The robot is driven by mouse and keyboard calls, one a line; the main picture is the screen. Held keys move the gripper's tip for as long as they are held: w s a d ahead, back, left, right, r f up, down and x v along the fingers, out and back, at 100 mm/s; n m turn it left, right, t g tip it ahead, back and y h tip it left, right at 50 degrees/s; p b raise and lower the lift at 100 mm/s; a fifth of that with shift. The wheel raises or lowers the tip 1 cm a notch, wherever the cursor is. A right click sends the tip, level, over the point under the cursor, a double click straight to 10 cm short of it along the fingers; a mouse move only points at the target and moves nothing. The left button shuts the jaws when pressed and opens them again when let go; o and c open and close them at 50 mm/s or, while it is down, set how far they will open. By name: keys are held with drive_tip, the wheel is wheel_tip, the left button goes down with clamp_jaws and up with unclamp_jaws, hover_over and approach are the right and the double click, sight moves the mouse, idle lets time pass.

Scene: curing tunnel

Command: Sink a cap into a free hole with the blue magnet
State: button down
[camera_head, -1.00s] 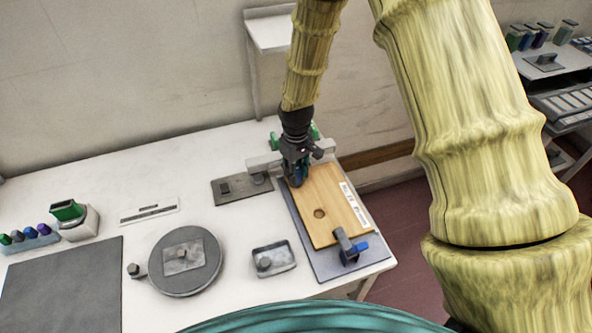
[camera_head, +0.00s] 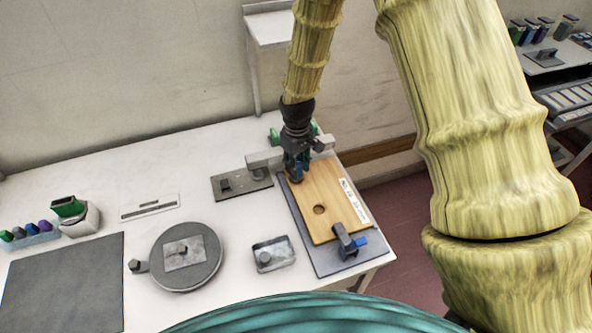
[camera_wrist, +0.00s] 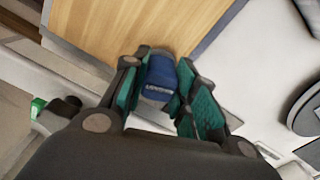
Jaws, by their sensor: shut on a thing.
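The wooden board (camera_head: 330,187) lies on a grey base plate near the right edge of the white table. One round dark hole (camera_head: 319,209) shows in its lower middle. My gripper (camera_head: 296,177) is over the board's far left corner. In the wrist view my gripper (camera_wrist: 160,82) is shut on the blue magnet (camera_wrist: 159,73), a block with a pale label band. Its lower end is over or against the wood by the board's edge; I cannot tell if it touches. Whether a cap is under the magnet is hidden. Any hole there is hidden too.
A clamp with a blue handle (camera_head: 347,240) sits on the board's near end. A small tray (camera_head: 287,250), a round turntable (camera_head: 203,265) and a dark mat (camera_head: 62,285) lie to the left. A grey plate (camera_head: 230,184) lies beside my gripper. Free table lies between them.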

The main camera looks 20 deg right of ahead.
drive_tip(key=shift+r+p, duration=2)
drive_tip(key=shift+r, duration=1.15)
